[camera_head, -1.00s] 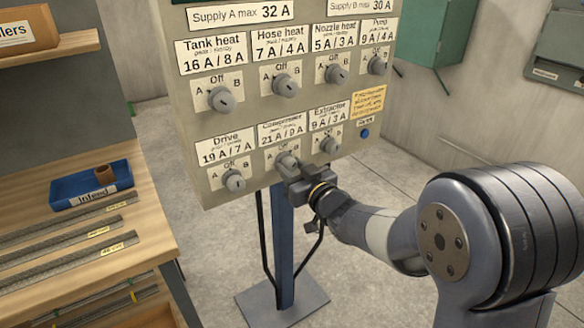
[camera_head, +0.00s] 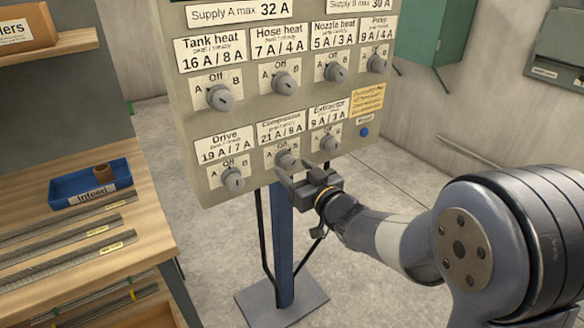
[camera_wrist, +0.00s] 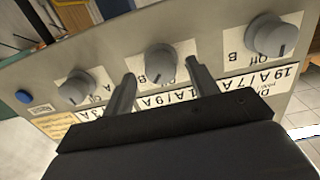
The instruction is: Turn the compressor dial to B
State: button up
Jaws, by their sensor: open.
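The compressor dial (camera_head: 285,159) is a grey knob in the middle of the panel's lower row, under a label reading 21 A / 9 A. In the wrist view the dial (camera_wrist: 160,63) appears between my two fingertips. My gripper (camera_head: 295,170) is open and empty, in front of and slightly below the dial in the head view. The fingers seem apart from the knob, but the exact gap is hard to judge. A, Off and B are marked around it; I cannot tell surely where its pointer stands.
The drive dial (camera_head: 233,179) and extractor dial (camera_head: 330,144) flank it closely. A blue reset button (camera_head: 364,132) is at the panel's lower right. A wooden bench (camera_head: 150,233) with a blue tray (camera_head: 62,192) stands left. Open floor lies right of the post (camera_head: 282,240).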

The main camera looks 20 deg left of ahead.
jog(key=v, duration=0.8)
jog(key=shift+s+d, duration=0.15)
jog(key=shift+d, duration=0.1)
jog(key=x, duration=1.1)
jog(key=shift+s, duration=0.1)
